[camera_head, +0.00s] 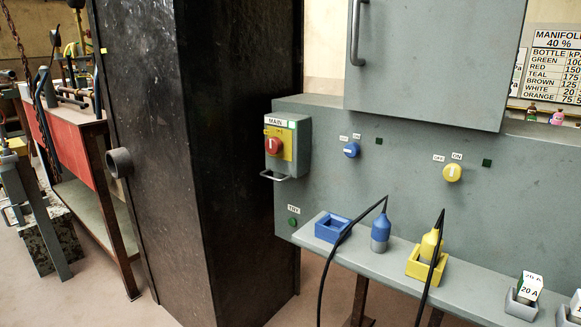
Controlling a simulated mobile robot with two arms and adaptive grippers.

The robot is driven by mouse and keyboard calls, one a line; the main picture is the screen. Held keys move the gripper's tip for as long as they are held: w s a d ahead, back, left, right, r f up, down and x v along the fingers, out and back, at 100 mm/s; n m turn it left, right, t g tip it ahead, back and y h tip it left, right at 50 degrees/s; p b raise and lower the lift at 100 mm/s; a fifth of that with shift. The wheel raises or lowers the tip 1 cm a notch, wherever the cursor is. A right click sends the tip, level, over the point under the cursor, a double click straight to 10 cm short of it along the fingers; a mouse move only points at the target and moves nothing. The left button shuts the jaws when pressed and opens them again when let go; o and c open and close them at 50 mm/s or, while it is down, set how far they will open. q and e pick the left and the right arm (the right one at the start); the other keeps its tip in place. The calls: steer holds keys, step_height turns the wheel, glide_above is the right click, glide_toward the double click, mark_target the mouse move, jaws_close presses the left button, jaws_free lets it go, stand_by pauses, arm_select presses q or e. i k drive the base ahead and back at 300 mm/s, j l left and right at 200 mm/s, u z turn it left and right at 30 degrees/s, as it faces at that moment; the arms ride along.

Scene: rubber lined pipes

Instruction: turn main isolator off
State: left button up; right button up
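The main isolator is a grey box (301,148) on the left end of the grey panel, under a MAIN label (275,121). It has a yellow plate (287,136) with a red rotary knob (274,146). A pale mark shows on the knob, but it is too small for me to read its setting. A small green square (291,124) shows beside the label. A metal loop handle (275,176) sticks out below the box. Neither of my grippers is in view.
A tall black column (170,150) stands left of the panel. Blue (351,150) and yellow (452,173) knobs are to the right. Below, a shelf (390,262) carries a blue plug (380,232) and a yellow plug (430,245) with black cables. A grey cabinet (440,60) overhangs the panel.

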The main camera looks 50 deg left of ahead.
mark_target(274, 145)
steer(key=u, duration=1.6)
